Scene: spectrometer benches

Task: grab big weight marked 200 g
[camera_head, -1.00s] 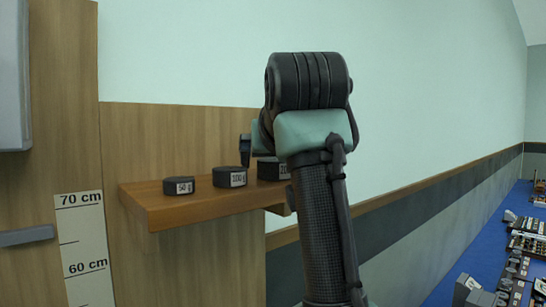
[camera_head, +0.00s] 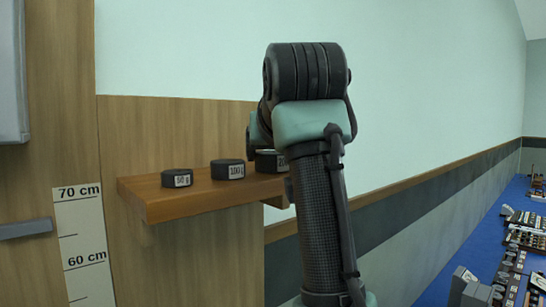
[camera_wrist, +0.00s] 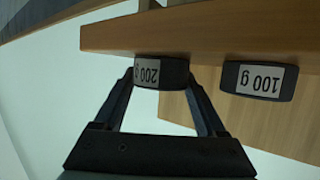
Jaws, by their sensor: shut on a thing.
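The big dark round weight with a white "200 g" label (camera_wrist: 147,72) appears upside down in the wrist view, at the shelf's edge. My gripper (camera_wrist: 160,80) has one finger on each side of it and is shut on it. In the head view the same weight (camera_head: 266,162) shows at the right end of the shelf, partly hidden by my arm; my fingers are hidden there. I cannot tell whether it still touches the shelf. The smaller 100 g weight (camera_wrist: 259,80) sits beside it, apart from my gripper; it also shows in the head view (camera_head: 228,170).
The 50 g weight (camera_head: 177,179) stands near the left end of the wooden shelf (camera_head: 196,202). A height scale (camera_head: 83,240) is on the wood panel at left. Benches with a blue top (camera_head: 468,240) lie far right. The wall above the shelf is clear.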

